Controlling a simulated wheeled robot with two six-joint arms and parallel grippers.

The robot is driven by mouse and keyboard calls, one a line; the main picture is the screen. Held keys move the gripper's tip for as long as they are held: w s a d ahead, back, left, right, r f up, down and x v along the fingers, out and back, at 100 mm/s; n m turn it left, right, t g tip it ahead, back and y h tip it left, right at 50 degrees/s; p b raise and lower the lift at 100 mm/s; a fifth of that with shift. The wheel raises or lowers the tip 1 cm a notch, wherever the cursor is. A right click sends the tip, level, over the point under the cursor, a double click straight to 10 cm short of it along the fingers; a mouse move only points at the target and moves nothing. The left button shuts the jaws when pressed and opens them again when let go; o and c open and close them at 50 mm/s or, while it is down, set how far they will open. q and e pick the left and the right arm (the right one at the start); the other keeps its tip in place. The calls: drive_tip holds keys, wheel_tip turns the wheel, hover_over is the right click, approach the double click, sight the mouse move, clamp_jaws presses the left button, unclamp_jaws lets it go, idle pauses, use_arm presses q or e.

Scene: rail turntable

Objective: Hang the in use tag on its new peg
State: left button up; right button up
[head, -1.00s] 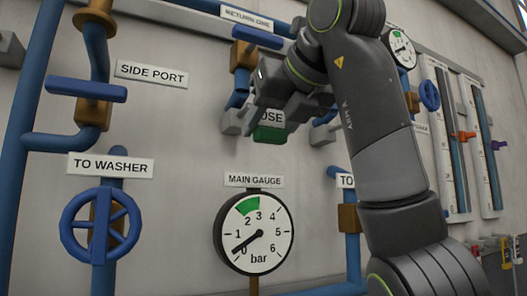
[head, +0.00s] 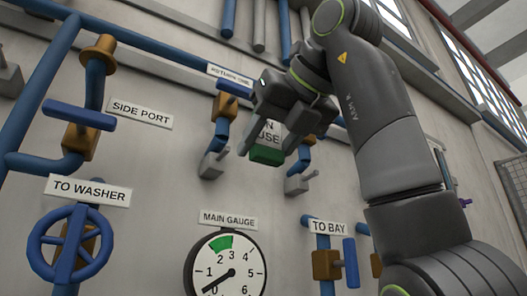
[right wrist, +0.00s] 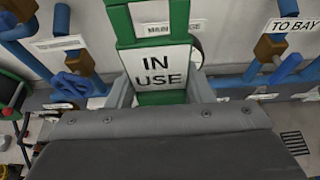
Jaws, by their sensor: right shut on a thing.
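My right gripper (head: 268,143) is shut on the IN USE tag, a white plate with black letters in a green frame. The tag's green end (head: 266,154) shows below the fingers in the head view, and the fingers hide part of its lettering. In the right wrist view the tag (right wrist: 158,66) faces the camera between the two fingers, its green frame reaching up past the top edge. Two grey blocks with short pegs show on the wall, one left of the tag (head: 212,165) and one to its lower right (head: 297,185). My left gripper is out of view.
Blue pipes and valves cover the wall. The TO WASHER handwheel (head: 70,244) is at lower left, the main gauge (head: 225,268) below the tag, and the TO BAY valve (head: 327,264) at lower right.

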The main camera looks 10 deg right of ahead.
drive_tip(key=shift+r, duration=0.15)
drive_tip(key=shift+r+p, duration=0.25)
drive_tip(key=shift+p, duration=0.2)
drive_tip(key=shift+s+d+f+b, duration=0.1)
drive_tip(key=shift+s+b, duration=0.2)
drive_tip(key=shift+b, duration=0.1)
drive_tip(key=shift+s+d+b, duration=0.35)
drive_tip(key=shift+s+b, duration=0.35)
drive_tip(key=shift+s, duration=0.15)
drive_tip(key=shift+s+d+r+b, duration=0.1)
drive_tip(key=shift+s+d+b, duration=0.3)
drive_tip(key=shift+s, duration=0.3)
drive_tip(key=shift+s+d+r+b, duration=0.1)
drive_tip(key=shift+s+d+b, duration=0.1)
drive_tip(key=shift+s+b, duration=0.4)
drive_tip(key=shift+s+d+r+b, duration=0.1)
drive_tip(key=shift+s+d+b, duration=0.2)
drive_tip(key=shift+s, duration=0.5)
